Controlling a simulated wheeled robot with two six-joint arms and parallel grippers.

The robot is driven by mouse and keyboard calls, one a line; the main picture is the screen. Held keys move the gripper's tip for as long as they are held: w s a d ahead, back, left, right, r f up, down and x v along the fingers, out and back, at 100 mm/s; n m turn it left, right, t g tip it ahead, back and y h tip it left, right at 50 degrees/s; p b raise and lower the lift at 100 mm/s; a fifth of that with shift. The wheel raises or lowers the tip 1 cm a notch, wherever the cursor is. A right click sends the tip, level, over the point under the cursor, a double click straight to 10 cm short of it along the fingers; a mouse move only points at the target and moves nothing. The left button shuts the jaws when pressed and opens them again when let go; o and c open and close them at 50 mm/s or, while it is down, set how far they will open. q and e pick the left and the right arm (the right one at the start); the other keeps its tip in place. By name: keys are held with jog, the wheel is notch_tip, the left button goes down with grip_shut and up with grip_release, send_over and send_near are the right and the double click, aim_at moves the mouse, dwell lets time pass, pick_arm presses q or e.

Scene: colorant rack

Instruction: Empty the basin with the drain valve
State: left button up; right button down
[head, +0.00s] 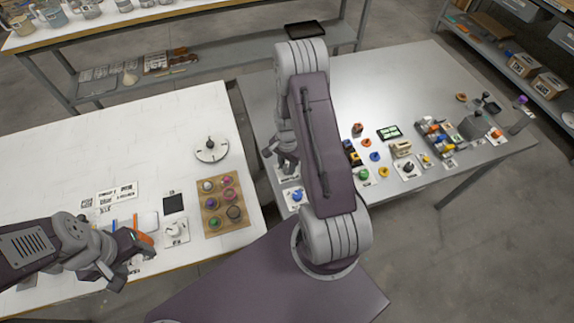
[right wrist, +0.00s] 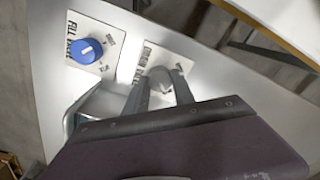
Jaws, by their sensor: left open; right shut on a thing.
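The drain valve (right wrist: 160,77) is a grey knob on a white plate labelled as drain in the right wrist view. My right gripper (right wrist: 163,85) has its two fingers on either side of this knob and is shut on it. In the head view my right gripper (head: 284,168) is at the left edge of the right table, partly behind my arm. The blue fill valve knob (right wrist: 86,50) is beside it on its own plate. A pale box-like shape (right wrist: 98,108), perhaps the basin, is largely hidden by the gripper. My left gripper (head: 122,262) is open above the left table.
The left table holds a wooden board (head: 226,222) with coloured knobs, a round dial (head: 211,149) and a white dial plate (head: 173,231). The right table (head: 400,78) holds several coloured parts and a black-screened device (head: 389,132). Its far part is clear.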

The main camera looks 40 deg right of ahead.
aim_at(287, 167)
jog(key=shift+w+d+r, duration=0.15)
jog(key=shift+w, duration=0.05)
jog(key=c, duration=1.1)
grip_release()
jog(key=shift+o, duration=0.2)
jog(key=shift+s, duration=0.1)
notch_tip(287, 167, up, 9)
